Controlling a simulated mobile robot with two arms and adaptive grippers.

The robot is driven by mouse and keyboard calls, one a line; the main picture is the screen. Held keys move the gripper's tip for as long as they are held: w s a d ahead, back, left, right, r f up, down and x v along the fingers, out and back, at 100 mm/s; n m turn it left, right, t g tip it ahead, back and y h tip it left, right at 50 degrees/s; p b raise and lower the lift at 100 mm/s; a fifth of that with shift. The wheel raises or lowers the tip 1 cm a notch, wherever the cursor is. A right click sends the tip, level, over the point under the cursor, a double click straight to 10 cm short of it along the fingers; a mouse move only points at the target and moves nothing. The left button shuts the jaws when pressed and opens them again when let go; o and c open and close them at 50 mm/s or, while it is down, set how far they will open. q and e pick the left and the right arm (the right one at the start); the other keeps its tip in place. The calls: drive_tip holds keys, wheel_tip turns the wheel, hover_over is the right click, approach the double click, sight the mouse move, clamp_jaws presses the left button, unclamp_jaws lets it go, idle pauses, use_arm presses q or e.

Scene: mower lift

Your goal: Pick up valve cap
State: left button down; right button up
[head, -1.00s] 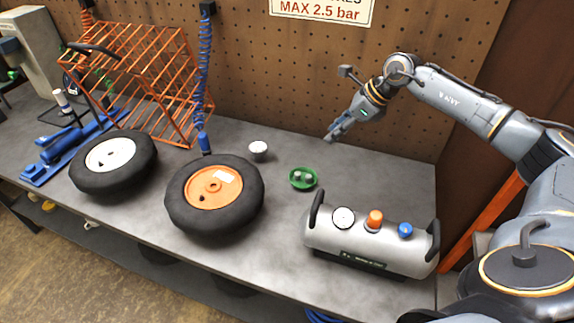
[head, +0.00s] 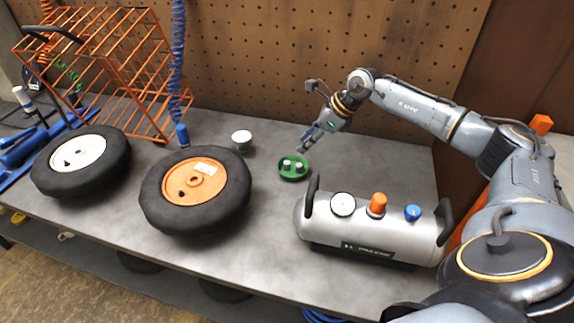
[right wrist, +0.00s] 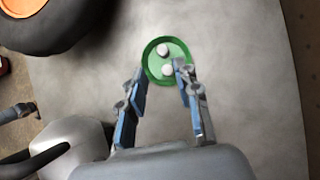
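Two small pale valve caps lie in a round green dish (head: 293,168) on the bench. One cap (head: 287,163) is on the left and the other (head: 298,165) on the right in the head view. In the right wrist view the caps (right wrist: 163,49) and (right wrist: 167,70) sit in the dish (right wrist: 148,62), beyond my fingertips. My right gripper (head: 301,149) is open and empty, above and just behind the dish. In the right wrist view its fingers (right wrist: 160,72) are spread apart, with the right fingertip overlapping the dish's edge. My left gripper is not in view.
A silver air tank (head: 372,232) with handles, gauge and knobs stands right of the dish. An orange-hubbed wheel (head: 196,190) and a white-hubbed wheel (head: 80,162) lie to the left. A white cup (head: 241,141) stands near the blue coiled hose (head: 178,60). A pegboard (head: 330,45) closes the back.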

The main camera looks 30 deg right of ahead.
sight(287, 162)
drive_tip(key=x, duration=0.4)
drive_tip(key=shift+w+f, duration=0.1)
drive_tip(key=shift+w, duration=0.05)
drive_tip(key=shift+w+a+f+p, duration=0.1)
drive_tip(key=shift+a+f+p, duration=0.05)
drive_tip(key=shift+f+p, duration=0.25)
drive_tip(key=x, duration=0.2)
drive_tip(key=p+x, duration=0.1)
drive_tip(key=x, duration=0.1)
drive_tip(key=shift+f, duration=0.45)
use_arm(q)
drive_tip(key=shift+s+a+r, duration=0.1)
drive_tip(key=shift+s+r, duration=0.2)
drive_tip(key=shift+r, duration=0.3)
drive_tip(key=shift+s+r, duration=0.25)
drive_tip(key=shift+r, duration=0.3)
use_arm(e)
drive_tip(key=c, duration=0.5)
